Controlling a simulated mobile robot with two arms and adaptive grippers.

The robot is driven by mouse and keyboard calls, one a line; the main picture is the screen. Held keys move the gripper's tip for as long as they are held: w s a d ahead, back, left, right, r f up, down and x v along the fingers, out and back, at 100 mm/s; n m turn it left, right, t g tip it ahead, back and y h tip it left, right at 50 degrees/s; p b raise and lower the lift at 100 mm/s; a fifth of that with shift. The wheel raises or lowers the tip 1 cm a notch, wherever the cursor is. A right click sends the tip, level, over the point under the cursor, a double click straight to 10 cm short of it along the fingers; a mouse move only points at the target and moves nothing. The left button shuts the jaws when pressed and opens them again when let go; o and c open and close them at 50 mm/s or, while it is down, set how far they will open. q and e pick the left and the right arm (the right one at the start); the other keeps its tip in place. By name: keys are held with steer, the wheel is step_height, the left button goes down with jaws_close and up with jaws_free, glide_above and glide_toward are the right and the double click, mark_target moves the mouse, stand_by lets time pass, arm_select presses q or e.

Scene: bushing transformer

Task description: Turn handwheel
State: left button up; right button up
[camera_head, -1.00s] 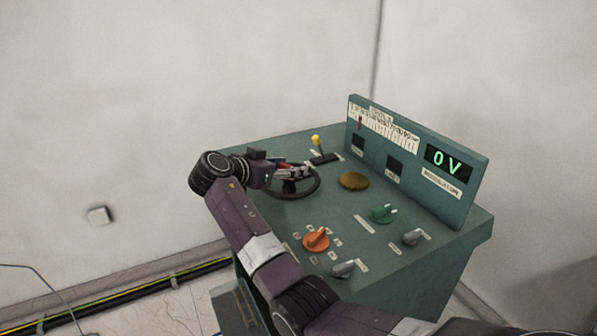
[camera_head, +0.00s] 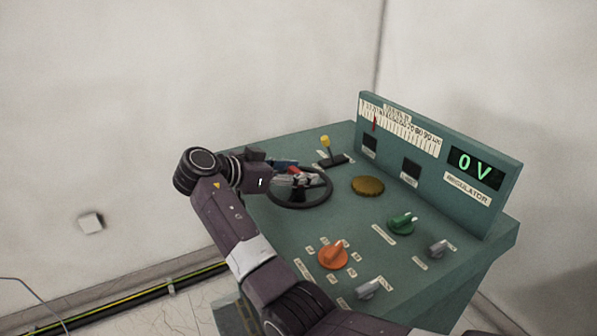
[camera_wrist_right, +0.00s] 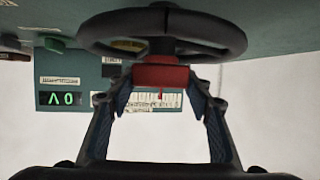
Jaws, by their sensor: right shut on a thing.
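The dark round handwheel (camera_head: 303,204) lies flat on top of the green control desk. My right gripper (camera_head: 298,177) reaches over it from the left, with its fingers at the wheel's spoke and hub area. In the right wrist view, the handwheel (camera_wrist_right: 222,34) spans the top. The fingertips of my right gripper (camera_wrist_right: 160,80) sit on either side of a red block (camera_wrist_right: 160,76) at the wheel and are shut on it. The exact contact is partly hidden by the fingers. My left gripper is not in view.
The desk (camera_head: 300,225) has an orange knob (camera_head: 333,256), a green knob (camera_head: 402,223), grey knobs and a yellow-tipped lever (camera_head: 326,145) near the wheel. Its upright panel carries a scale with a red pointer (camera_head: 375,123) and a display (camera_head: 475,169) reading 0 V.

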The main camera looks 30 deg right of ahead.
mark_target(298, 171)
steer(key=o, duration=1.7)
steer(key=shift+d, duration=0.1)
steer(key=shift+r, duration=5)
steer(key=shift+c, duration=0.3)
